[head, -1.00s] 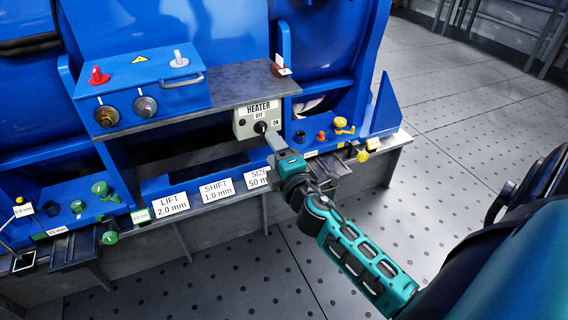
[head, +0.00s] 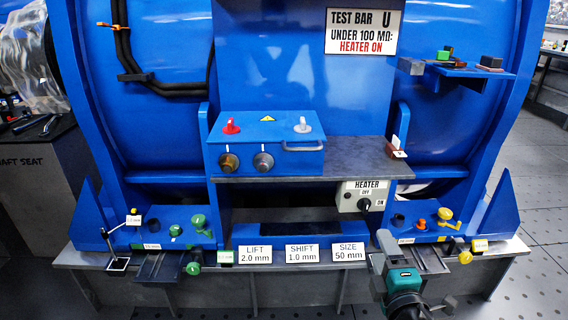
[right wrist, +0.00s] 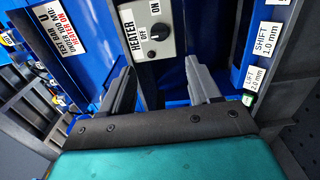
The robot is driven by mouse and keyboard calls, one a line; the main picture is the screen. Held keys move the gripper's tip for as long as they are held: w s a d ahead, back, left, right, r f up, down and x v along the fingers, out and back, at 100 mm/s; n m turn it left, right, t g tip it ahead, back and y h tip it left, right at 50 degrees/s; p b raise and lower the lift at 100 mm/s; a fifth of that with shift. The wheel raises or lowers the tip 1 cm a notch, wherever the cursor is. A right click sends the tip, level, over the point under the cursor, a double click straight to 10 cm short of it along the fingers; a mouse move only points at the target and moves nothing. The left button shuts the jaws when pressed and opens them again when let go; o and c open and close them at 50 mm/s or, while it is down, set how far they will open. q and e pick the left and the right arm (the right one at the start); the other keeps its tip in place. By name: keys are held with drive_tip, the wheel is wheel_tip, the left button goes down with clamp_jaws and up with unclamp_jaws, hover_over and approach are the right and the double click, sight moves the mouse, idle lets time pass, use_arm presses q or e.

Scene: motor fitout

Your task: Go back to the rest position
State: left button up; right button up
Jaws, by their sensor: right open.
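My right gripper (head: 384,252) is at the lower right of centre in the head view, in front of the bench edge and below the heater box (head: 362,197). Its two grey fingers stand apart with nothing between them. In the right wrist view the open fingers (right wrist: 160,88) point toward the heater box (right wrist: 150,32), and a gap separates them from it. The heater box has a black knob (head: 364,204) between the OFF and ON labels; its pointer is too small to read surely. My left gripper is not in view.
A blue control box (head: 266,143) with knobs sits on a grey shelf (head: 350,160). LIFT, SHIFT and SIZE labels (head: 302,253) line the bench front. Small coloured parts stand on the blue feet at both sides. A sign (head: 362,31) hangs above. Open floor (head: 535,200) lies at the right.

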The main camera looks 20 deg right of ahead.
drive_tip(key=s+a+f+m+g+y, duration=0.35)
drive_tip(key=s+a+f+m, duration=0.25)
drive_tip(key=a, duration=0.3)
drive_tip(key=s+a+f+m+g+y, duration=0.35)
drive_tip(key=s+a+f+m, duration=0.2)
drive_tip(key=a, duration=0.25)
use_arm(q)
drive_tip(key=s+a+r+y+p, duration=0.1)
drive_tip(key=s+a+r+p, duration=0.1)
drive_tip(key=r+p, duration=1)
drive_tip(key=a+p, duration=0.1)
drive_tip(key=p, duration=0.5)
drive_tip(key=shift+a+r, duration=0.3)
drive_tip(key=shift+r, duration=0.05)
use_arm(e)
drive_tip(key=s+d+r+m+h, duration=0.1)
drive_tip(key=d+r, duration=0.2)
drive_tip(key=r, duration=1)
drive_tip(key=shift+s, duration=0.2)
drive_tip(key=shift+d+f, duration=0.1)
drive_tip(key=shift+c, duration=0.3)
